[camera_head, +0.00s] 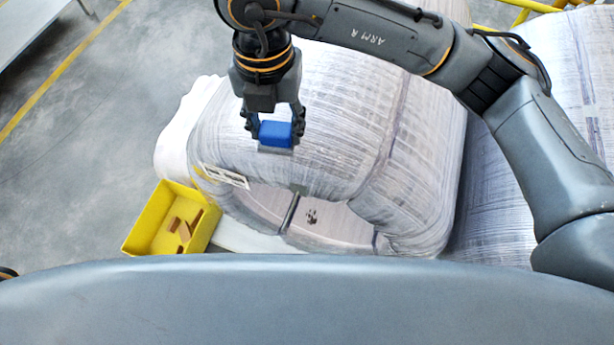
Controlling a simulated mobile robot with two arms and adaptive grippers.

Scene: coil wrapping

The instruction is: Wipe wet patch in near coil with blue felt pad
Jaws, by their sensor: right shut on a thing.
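The near coil (335,125) is a big roll in whitish wrapping film, with its hollow opening facing the bottom of the picture. My right gripper (275,127) comes down from the top and is shut on the blue felt pad (275,134). A greyish strip shows along the pad's lower edge. The pad is over the upper left part of the coil; I cannot tell whether it touches the film. A small dark speckled spot (311,216) shows inside the opening; I cannot tell whether it is the wet patch. My left gripper is out of view.
A yellow bin (147,232) with several brown blocks stands left of the coil's opening. A dark bar (290,212) stands at the opening. Another wrapped coil (495,195) is at the right, partly behind my right arm. Grey floor with a yellow line (58,77) lies left.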

